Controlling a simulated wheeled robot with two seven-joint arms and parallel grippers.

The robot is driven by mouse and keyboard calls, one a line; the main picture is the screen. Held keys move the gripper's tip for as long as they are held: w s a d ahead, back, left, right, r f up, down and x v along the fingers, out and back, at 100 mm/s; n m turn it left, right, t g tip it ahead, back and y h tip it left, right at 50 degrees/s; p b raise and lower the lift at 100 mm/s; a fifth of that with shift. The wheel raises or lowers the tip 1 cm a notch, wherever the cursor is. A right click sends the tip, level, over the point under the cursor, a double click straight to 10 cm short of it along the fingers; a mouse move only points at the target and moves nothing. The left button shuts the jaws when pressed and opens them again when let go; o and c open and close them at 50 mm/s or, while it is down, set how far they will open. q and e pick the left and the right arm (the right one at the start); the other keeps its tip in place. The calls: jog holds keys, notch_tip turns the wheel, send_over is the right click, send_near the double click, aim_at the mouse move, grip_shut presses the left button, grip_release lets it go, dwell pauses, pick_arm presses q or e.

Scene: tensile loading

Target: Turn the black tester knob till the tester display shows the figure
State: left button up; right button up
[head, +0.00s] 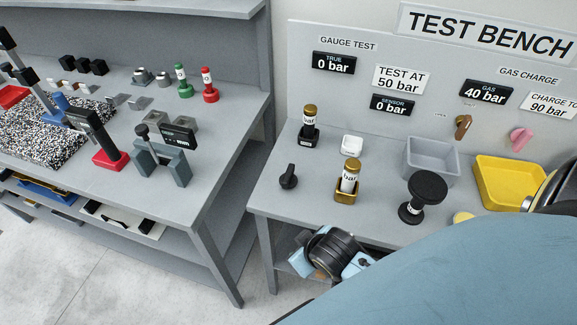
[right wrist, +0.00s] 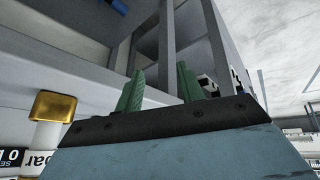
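A small black knob (head: 289,177) with a pointed top stands at the front left of the test bench. A larger black round-topped knob (head: 426,190) stands on a post farther right. The black TRUE display (head: 333,63) on the back panel reads 0 bar. The sign below it (head: 401,79) says TEST AT 50 bar. The SENSOR display (head: 393,104) reads 0 bar. My right gripper (right wrist: 158,85) has its green fingers apart with nothing between them. In the head view my right wrist is low before the bench, its fingers not clearly visible. My left gripper is not in view.
A gold-capped gauge (head: 348,178) stands in a gold holder near the front edge; its cap also shows in the right wrist view (right wrist: 55,106). Another gauge (head: 309,122) stands behind. A grey bin (head: 431,160) and yellow tray (head: 511,182) are to the right. Another workbench is left.

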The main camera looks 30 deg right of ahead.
jog(key=w+a+r+n+t+y, duration=0.25)
jog(key=w+r+t, duration=0.25)
jog(key=w+r, duration=0.4)
jog(key=w+a+r+n+t+y, duration=0.1)
jog(key=w+a+r+n+t, duration=0.15)
jog(key=w+r+t, duration=0.45)
jog(key=w+a+r+n+g+y+p, duration=0.1)
jog(key=w+a+r+n+g+y, duration=0.1)
jog(key=a+r+n+g+y, duration=1)
jog(key=n+g+h+p, duration=0.1)
jog(key=n+g+h, duration=0.55)
jog(key=h, duration=0.85)
send_over(289, 172)
notch_tip(289, 172, down, 9)
jog(key=shift+t, duration=0.35)
notch_tip(289, 172, down, 13)
jog(key=shift+a+p, duration=0.1)
jog(key=shift+p, duration=0.3)
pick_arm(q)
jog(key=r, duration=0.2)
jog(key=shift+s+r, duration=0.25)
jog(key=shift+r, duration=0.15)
